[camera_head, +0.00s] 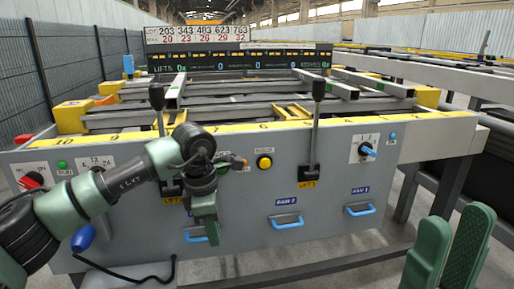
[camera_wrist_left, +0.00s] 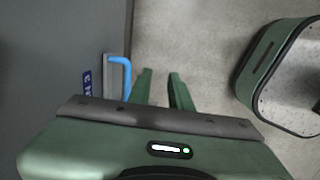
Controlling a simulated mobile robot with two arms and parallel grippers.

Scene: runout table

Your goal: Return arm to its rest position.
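My left arm (camera_head: 125,185) comes in from the left in the head view, in front of the grey control panel. Its gripper (camera_head: 208,235) points down in front of the panel, near a blue handle (camera_head: 195,238). In the left wrist view its two green fingers (camera_wrist_left: 160,74) are apart with only floor between them. The blue handle (camera_wrist_left: 126,70) lies just left of the fingers, outside them. My right gripper (camera_head: 456,222) shows at the bottom right of the head view, its two green fingers pointing up and apart, with nothing between them.
The panel (camera_head: 260,215) carries two black levers (camera_head: 317,120), a yellow button (camera_head: 264,162), a blue knob (camera_head: 367,149) and more blue handles (camera_head: 286,221). A red switch (camera_head: 33,180) sits at far left. Bare floor (camera_head: 340,272) lies in front of the panel.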

